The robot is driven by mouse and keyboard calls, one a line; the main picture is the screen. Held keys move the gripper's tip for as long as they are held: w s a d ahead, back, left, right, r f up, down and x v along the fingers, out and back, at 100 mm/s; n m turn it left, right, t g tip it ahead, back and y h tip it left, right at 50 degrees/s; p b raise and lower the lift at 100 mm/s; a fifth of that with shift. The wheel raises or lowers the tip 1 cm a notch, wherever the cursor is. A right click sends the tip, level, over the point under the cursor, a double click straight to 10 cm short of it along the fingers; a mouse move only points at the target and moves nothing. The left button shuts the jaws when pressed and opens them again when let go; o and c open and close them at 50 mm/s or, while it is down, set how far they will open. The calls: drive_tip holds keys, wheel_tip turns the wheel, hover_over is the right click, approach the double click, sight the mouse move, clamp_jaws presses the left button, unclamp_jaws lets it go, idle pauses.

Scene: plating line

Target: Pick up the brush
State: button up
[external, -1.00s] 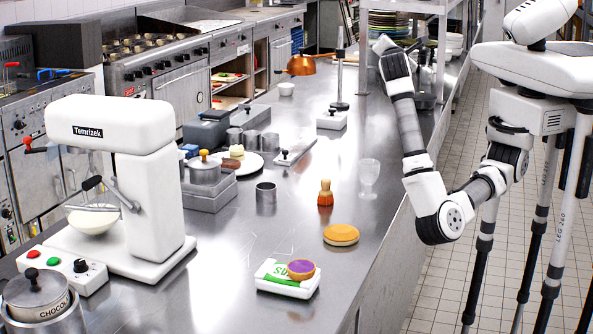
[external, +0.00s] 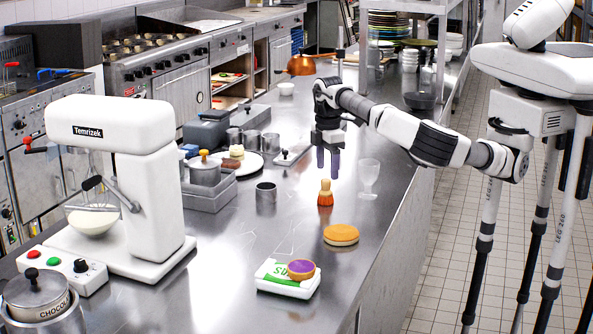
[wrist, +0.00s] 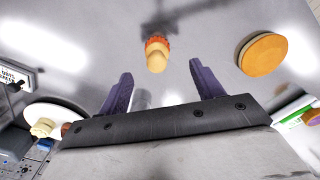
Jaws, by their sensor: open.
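The brush (external: 325,194) stands upright on the steel counter, with a pale wooden handle on top and orange bristles below. My gripper (external: 328,174) is open and points down just above the brush in the external view. I cannot tell the exact gap between the fingertips and the handle. In the wrist view the brush (wrist: 156,56) shows beyond the two purple fingers (wrist: 160,84), roughly midway between them in the picture. Nothing is held.
A clear glass (external: 368,179) stands right of the brush. A round bun (external: 341,235) lies in front of it. A metal cup (external: 266,194) is to its left. The steel counter (external: 225,260) has bare room at front left.

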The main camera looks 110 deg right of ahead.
sight(326, 189)
drive_tip(key=f, duration=0.2)
drive_tip(key=f+p, duration=0.1)
drive_tip(key=f, duration=0.2)
drive_tip(key=f+p, duration=0.1)
drive_tip(key=f, duration=0.2)
drive_tip(key=shift+d+f, duration=0.2)
drive_tip(key=shift+d, duration=0.05)
drive_tip(key=c, duration=1.1)
drive_tip(key=shift+r, duration=0.1)
